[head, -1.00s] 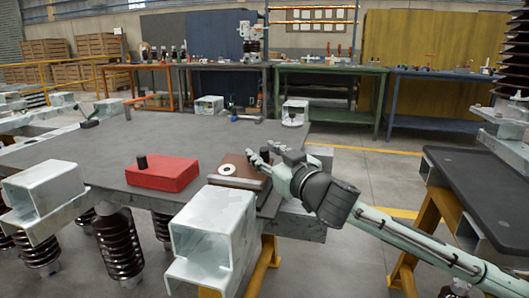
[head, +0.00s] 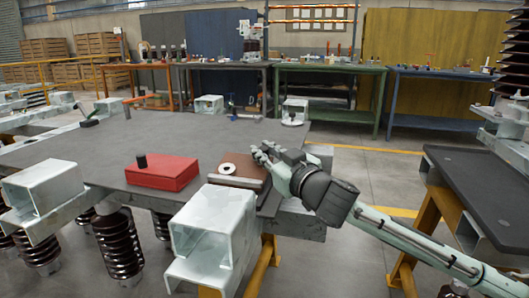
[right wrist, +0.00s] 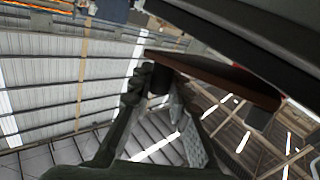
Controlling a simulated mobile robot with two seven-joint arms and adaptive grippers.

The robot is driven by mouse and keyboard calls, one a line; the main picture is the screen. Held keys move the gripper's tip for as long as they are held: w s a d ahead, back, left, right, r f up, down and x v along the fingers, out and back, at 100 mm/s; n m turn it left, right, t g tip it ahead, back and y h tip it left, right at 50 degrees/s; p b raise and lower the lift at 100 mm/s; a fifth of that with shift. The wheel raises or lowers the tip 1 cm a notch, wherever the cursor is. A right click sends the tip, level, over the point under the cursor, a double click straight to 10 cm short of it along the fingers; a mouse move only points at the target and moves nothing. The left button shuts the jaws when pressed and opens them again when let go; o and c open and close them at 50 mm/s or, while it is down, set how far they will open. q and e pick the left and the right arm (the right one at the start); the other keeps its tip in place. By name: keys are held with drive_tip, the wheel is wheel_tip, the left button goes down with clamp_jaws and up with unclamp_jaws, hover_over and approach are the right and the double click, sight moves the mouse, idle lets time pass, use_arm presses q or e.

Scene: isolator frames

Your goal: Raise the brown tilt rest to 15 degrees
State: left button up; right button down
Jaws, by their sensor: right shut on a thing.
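The brown tilt rest (head: 250,167) lies near the front right edge of the grey table, with a pale ring (head: 228,169) on its board and a light bar along its front. My right gripper (head: 262,154) is at the board's right, far side. In the right wrist view the brown board (right wrist: 222,72) shows edge-on from below, and the gripper (right wrist: 160,92) is shut around a short dark knob (right wrist: 159,79) beside the board. The board looks tilted only slightly; its exact angle cannot be read. My left gripper is not in view.
A red block (head: 164,174) with a black knob stands left of the rest on the grey table (head: 110,150). An open metal box section (head: 213,226) stands in front of the rest. Another dark-topped bench (head: 480,200) is at the right. The table's middle is clear.

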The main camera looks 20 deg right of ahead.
drive_tip(key=shift+s, duration=0.1)
drive_tip(key=c, duration=1.4)
unclamp_jaws()
drive_tip(key=shift+s, duration=0.1)
drive_tip(key=s, duration=0.4)
drive_tip(key=s+d, duration=0.1)
drive_tip(key=s, duration=0.2)
drive_tip(key=s+d, duration=0.1)
drive_tip(key=s, duration=0.3)
drive_tip(key=shift+s+f, duration=0.1)
drive_tip(key=shift+s, duration=0.2)
